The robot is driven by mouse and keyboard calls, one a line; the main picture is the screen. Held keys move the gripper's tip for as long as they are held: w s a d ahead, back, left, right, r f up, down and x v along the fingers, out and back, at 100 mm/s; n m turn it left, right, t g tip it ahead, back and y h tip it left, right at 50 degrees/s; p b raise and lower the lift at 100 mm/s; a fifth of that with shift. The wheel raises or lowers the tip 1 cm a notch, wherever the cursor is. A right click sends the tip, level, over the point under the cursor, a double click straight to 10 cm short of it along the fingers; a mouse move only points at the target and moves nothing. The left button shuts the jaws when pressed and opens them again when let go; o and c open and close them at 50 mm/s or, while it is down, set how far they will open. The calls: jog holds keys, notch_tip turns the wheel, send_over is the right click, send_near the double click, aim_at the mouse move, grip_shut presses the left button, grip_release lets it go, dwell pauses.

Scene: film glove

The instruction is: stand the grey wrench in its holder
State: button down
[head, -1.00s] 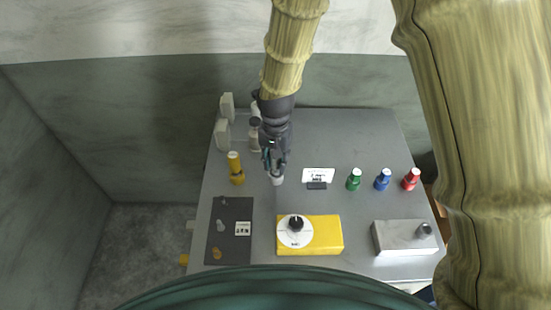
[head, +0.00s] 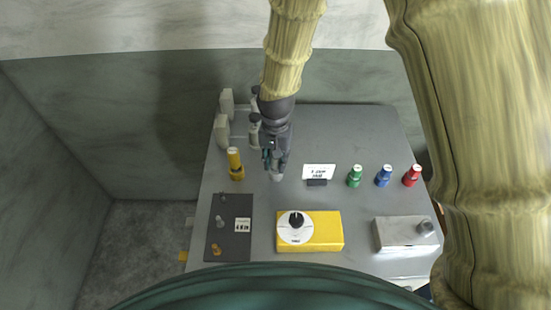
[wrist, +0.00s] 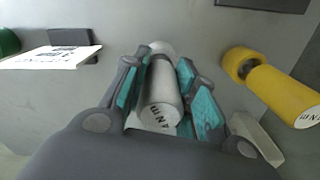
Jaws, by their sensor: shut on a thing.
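The grey wrench (wrist: 161,100) shows in the wrist view as a thick grey cylinder with a dark-lettered white end towards the camera; no wrench jaw shape is visible. My gripper (wrist: 166,85) is shut around it, with teal pads on both sides. In the head view my gripper (head: 275,160) is over the back middle of the table, and a pale tip (head: 277,176) shows below the fingers. A pale rounded part (wrist: 160,48) shows at the wrench's far end. I cannot tell whether that part is a holder or whether it touches the table.
A yellow cylinder (head: 235,164) stands left of my gripper. A white card (head: 319,171) is close on the right, then green (head: 355,176), blue (head: 384,176) and red (head: 412,176) pieces. A dark panel (head: 230,245), yellow box (head: 325,230) and grey box (head: 398,236) line the front.

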jog(key=c, duration=1.1)
grip_release()
jog(key=shift+o, duration=0.2)
notch_tip(320, 180, up, 12)
